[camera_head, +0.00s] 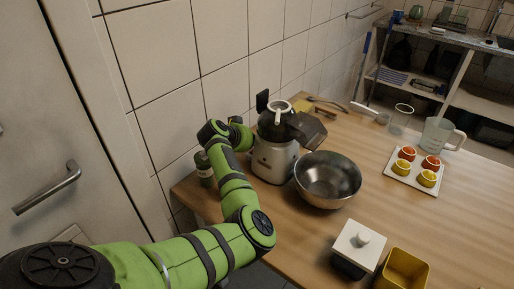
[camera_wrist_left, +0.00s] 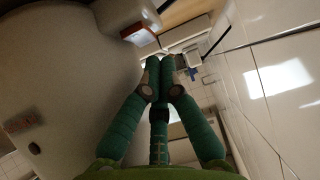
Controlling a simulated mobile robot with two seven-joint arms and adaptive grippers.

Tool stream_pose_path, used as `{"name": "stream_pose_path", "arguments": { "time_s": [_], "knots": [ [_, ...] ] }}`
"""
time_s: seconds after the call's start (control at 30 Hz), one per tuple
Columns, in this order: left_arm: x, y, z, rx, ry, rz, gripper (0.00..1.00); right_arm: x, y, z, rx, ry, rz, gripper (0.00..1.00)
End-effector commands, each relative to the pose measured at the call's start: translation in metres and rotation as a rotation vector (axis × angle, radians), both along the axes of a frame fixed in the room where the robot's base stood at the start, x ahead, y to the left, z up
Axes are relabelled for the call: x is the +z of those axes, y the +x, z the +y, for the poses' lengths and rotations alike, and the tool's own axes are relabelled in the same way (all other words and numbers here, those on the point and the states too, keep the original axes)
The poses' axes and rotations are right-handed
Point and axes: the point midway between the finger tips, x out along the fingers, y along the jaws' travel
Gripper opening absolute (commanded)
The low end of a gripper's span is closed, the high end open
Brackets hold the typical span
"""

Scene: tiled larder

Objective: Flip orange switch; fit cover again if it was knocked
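A pale appliance with a dark upper part (camera_head: 273,160) stands on the wooden table near the tiled wall. A cream ring-like piece (camera_head: 274,105) sits on its top, tilted, and a dark blocky part (camera_head: 308,129) juts out to its right. Which of these is the cover is unclear. No orange switch can be made out in the head view. My left gripper (camera_head: 240,135) is at the appliance's left side, partly hidden. In the left wrist view its fingers (camera_wrist_left: 163,68) are together, with nothing seen between them, beside the large pale body (camera_wrist_left: 70,70). My right gripper is not in view.
A steel bowl (camera_head: 327,180) stands right of the appliance, close to it. A dark jar (camera_head: 204,168) stands by my left forearm. A tray (camera_head: 394,172) of fruit halves, a glass pitcher (camera_head: 436,134), a white-lidded box (camera_head: 357,245) and a yellow container (camera_head: 403,270) occupy the table.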

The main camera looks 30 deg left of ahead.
Motion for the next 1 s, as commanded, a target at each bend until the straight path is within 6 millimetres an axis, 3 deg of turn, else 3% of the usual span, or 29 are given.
{"name": "stream_pose_path", "arguments": {
  "time_s": [1.0],
  "knots": [
    [-0.0097,0.0012,-0.0001,0.0,0.0,0.0,0.0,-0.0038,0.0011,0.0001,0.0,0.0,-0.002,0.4]
  ]
}}
